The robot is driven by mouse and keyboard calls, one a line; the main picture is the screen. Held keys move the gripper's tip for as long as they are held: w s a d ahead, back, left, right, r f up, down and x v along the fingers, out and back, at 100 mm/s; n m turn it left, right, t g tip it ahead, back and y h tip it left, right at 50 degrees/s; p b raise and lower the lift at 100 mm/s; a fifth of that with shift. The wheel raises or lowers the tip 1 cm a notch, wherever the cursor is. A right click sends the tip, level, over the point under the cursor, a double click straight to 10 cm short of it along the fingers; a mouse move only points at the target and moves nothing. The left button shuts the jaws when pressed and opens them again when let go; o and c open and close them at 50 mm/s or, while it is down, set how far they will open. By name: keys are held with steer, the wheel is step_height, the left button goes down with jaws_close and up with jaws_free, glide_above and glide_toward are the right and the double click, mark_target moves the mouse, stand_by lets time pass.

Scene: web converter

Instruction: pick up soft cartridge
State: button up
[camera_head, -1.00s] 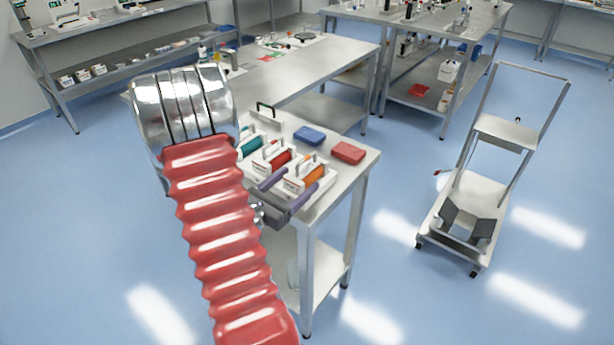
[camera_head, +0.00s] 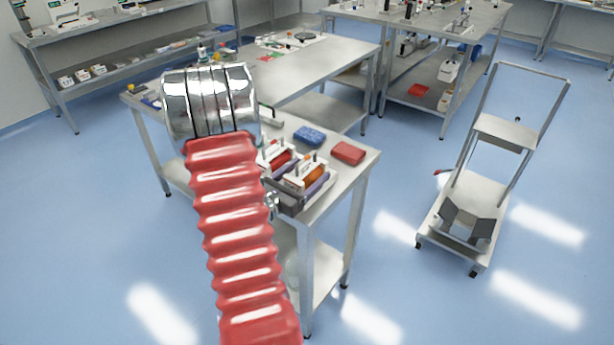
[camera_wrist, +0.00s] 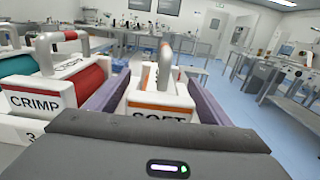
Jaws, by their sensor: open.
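The soft cartridge is white with an orange roll and a grey handle, and stands on the table at the front of the row in the head view (camera_head: 312,173). In the wrist view the cartridge labelled SOFT (camera_wrist: 160,102) is straight ahead, its lower label hidden by my gripper body. My gripper (camera_head: 299,187) is open, with one purple finger on each side of this cartridge, as the wrist view shows (camera_wrist: 155,82). I cannot tell whether the fingers touch it.
The CRIMP cartridge (camera_wrist: 40,98), with a red roll, stands close on the left. A teal cartridge (camera_wrist: 14,66) is beyond it. A blue block (camera_head: 309,136) and a red block (camera_head: 348,152) lie on the table (camera_head: 350,178). A cart (camera_head: 480,190) stands to the right.

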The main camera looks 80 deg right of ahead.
mark_target(307, 157)
steer(key=shift+c, duration=0.2)
steer(key=c, duration=1.4)
steer(key=shift+r, duration=0.2)
steer(key=shift+c, duration=0.2)
steer(key=shift+r, duration=4.85)
